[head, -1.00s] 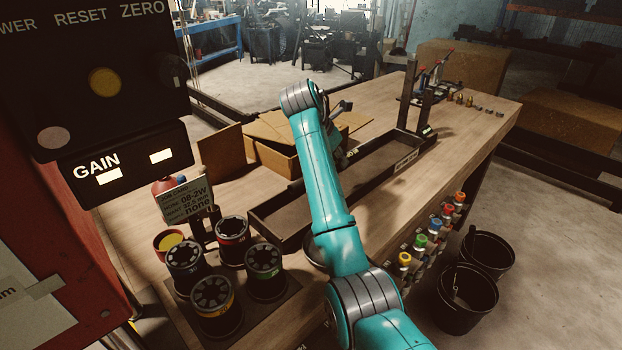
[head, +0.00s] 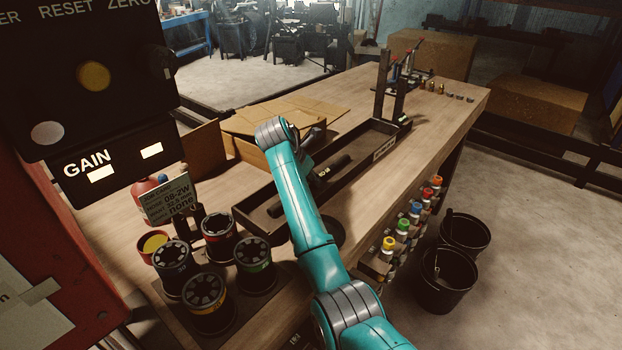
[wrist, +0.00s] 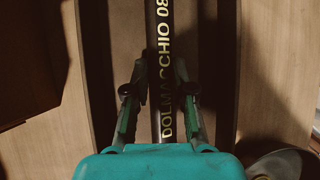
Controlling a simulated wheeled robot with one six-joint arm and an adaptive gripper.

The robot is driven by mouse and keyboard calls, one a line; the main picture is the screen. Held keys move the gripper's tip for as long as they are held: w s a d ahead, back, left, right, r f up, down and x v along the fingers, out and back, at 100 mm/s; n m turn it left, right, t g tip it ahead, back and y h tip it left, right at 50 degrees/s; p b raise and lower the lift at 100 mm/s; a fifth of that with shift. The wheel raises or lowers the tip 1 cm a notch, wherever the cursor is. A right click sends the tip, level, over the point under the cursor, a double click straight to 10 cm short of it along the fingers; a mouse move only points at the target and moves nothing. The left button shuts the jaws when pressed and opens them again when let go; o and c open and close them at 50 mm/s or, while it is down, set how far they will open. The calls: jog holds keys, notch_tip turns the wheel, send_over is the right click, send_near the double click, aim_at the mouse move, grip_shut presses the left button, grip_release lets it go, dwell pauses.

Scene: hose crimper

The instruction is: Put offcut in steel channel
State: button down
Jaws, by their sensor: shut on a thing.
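The offcut, a black length of hose (head: 338,163) with pale yellow lettering, shows past my forearm in the head view. In the wrist view the hose (wrist: 163,60) runs lengthwise between my two fingers. My gripper (wrist: 160,72) is shut on it. The steel channel (head: 384,149) is a long, dark, shallow trough on the bench, with a pale label on its near wall. The hose lies over or inside the channel, roughly along its length; I cannot tell whether it touches the floor. My arm hides part of the channel and most of the gripper in the head view.
An open cardboard box (head: 240,150) stands behind the channel. Dark die cups (head: 255,262) and a job card (head: 168,199) are at the front left. Dark uprights (head: 390,95) stand at the channel's far end. Black buckets (head: 445,285) are on the floor at right.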

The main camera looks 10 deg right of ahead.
jog(key=shift+f, duration=0.1)
jog(key=c, duration=1)
grip_release()
jog(key=shift+o, duration=0.2)
jog(key=v, duration=1.2)
jog(key=shift+s, duration=0.15)
